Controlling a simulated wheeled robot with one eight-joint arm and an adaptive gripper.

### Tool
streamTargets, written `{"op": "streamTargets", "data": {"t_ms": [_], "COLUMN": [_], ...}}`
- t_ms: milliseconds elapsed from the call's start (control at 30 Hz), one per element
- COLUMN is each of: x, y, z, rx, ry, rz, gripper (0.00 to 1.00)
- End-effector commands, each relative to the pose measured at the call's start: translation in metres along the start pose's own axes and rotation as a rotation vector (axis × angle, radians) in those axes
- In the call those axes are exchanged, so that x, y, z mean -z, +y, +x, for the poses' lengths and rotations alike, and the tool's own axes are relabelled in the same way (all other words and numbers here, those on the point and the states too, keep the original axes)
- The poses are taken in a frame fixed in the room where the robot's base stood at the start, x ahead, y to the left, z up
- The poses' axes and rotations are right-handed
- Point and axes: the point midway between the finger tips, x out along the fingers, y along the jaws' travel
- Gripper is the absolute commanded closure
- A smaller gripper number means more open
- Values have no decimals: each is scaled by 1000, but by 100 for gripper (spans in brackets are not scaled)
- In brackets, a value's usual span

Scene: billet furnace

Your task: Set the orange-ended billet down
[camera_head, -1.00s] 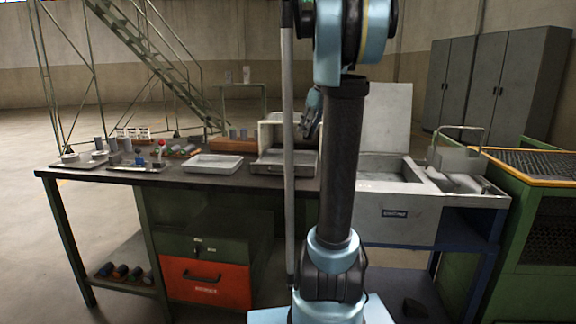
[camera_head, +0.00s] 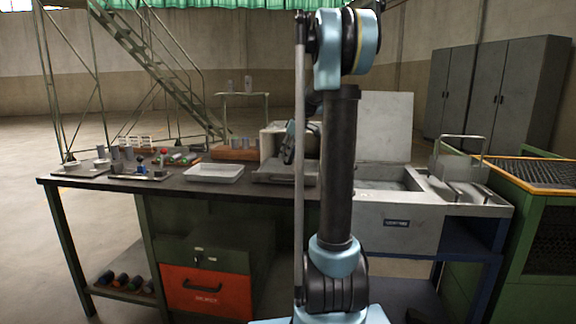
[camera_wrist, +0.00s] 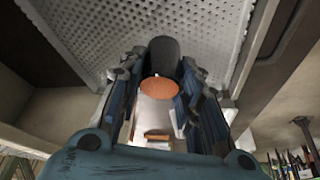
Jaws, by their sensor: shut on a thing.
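The orange-ended billet shows in the wrist view as a dark grey cylinder (camera_wrist: 165,58) with a round orange end face (camera_wrist: 158,90) toward the camera. My gripper (camera_wrist: 161,72) is shut on it, one finger on each side. In the head view my gripper (camera_head: 289,147) is small and dark, partly behind my arm, at the front of the pale box-shaped furnace (camera_head: 271,143) on the bench. The billet cannot be made out there. A pale perforated surface (camera_wrist: 95,35) fills the top of the wrist view beyond the billet; I cannot tell whether they touch.
The bench (camera_head: 130,184) carries a white tray (camera_head: 214,173), a wooden block with grey cylinders (camera_head: 234,153) and small parts at left. A grey sink-like unit (camera_head: 397,212) stands right of my arm. An orange reject drawer (camera_head: 206,291) is below.

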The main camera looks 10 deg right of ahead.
Motion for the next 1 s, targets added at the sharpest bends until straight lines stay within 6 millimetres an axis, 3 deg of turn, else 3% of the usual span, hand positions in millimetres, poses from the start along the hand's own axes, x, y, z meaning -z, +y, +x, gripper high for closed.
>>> {"op": "streamTargets", "data": {"t_ms": [367,733,767,800,833,1000], "x": [-16,-17,-17,-17,-17,-17], "y": [1,1,1,1,1,1], "z": [35,39,39,39,39,38], "rx": [-1,-1,-1,-1,-1,-1], "ry": [0,0,0,0,0,0], "rz": [2,2,2,2,2,2], "gripper": [100,100,61,52,48,48]}}
